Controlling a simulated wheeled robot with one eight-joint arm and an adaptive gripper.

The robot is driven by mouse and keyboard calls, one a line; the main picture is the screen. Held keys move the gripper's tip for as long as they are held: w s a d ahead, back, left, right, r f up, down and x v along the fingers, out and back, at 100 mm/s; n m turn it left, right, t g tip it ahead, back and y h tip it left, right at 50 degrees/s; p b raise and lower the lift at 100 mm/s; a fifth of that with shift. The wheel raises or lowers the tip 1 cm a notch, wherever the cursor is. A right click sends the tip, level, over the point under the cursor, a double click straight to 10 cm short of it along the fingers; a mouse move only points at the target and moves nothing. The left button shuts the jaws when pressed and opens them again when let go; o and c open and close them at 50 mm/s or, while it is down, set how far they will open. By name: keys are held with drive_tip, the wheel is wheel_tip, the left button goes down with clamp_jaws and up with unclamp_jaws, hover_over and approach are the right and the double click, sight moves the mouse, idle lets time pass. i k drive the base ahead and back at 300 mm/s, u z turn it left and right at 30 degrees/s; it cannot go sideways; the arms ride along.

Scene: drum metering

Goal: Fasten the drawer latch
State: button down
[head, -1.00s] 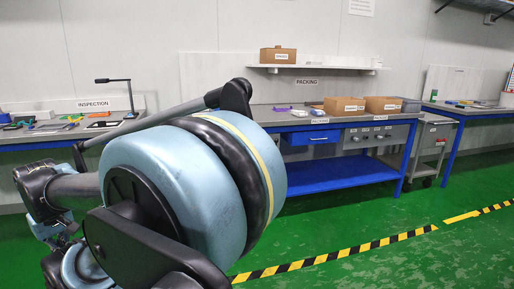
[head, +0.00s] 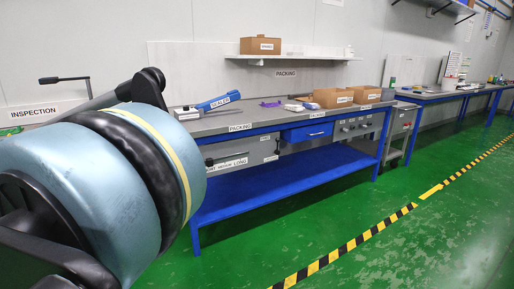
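A blue drawer (head: 307,132) hangs under the top of the packing bench (head: 270,189) in the head view, and looks shut. A grey panel (head: 356,127) with several small dark fittings is right of the blue drawer. I cannot make out which of these parts is a latch, or its state. My gripper is out of view.
A blue sealer (head: 218,103), a purple item (head: 271,104) and open cardboard boxes (head: 333,97) lie on the bench top. A closed box (head: 260,45) sits on the shelf (head: 300,58). A grey cart (head: 401,125) stands at the bench's right end. Green floor in front is clear.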

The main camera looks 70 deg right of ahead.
sight(276, 152)
drive_tip(key=i, duration=1)
drive_tip(key=z, duration=3.5)
drive_tip(key=i, duration=1)
drive_tip(key=u, duration=0.1)
